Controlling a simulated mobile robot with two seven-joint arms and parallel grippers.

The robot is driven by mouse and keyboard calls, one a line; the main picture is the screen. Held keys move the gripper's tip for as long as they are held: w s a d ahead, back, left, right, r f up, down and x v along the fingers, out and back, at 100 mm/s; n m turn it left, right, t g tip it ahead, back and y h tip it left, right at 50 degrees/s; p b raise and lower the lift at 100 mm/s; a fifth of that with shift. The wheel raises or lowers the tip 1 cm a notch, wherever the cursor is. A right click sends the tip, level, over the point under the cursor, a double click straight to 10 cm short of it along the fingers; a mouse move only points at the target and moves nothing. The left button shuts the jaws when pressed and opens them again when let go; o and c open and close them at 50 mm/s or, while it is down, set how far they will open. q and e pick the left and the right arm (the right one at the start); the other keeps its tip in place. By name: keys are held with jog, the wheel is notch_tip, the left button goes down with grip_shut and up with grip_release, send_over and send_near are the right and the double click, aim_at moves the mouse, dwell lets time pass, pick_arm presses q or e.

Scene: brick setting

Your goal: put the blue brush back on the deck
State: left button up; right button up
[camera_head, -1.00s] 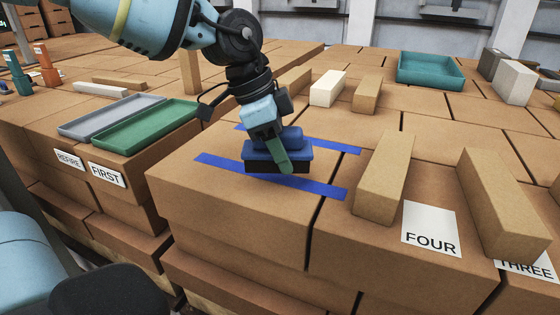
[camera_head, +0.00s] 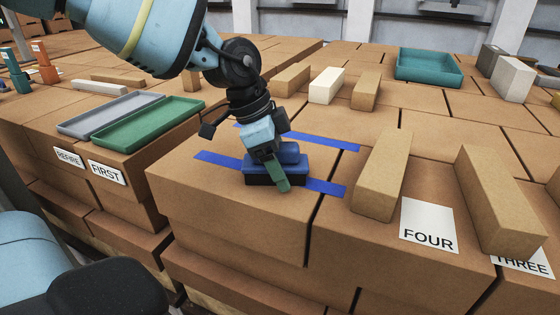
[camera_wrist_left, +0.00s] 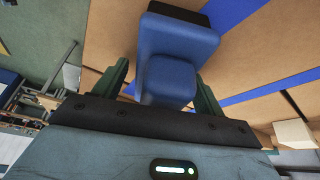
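The blue brush (camera_head: 270,165), with a dark underside, is at the top of the front carton (camera_head: 215,190), over the nearer of two blue strips (camera_head: 218,158). I cannot tell whether its underside touches the carton. My left gripper (camera_head: 284,184) reaches down over the brush, with one green finger along its near side. In the left wrist view the brush's blue handle (camera_wrist_left: 168,80) sits between the two green fingers, and the dark underside shows at the far end. The gripper appears shut on the brush, though the contact is partly hidden. My right gripper is not in view.
Green (camera_head: 150,125) and grey (camera_head: 100,115) trays lie at the left. Tan blocks (camera_head: 383,178) (camera_head: 497,200) stand at the right by a FOUR sheet (camera_head: 428,225). A white block (camera_head: 326,87) and a teal tray (camera_head: 430,67) are behind.

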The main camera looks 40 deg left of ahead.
pick_arm(q)
jog(key=shift+a+r, duration=0.1)
jog(key=shift+r, duration=0.35)
jog(key=v, duration=1.1)
jog(key=shift+s+r, duration=0.1)
jog(key=shift+r, duration=0.1)
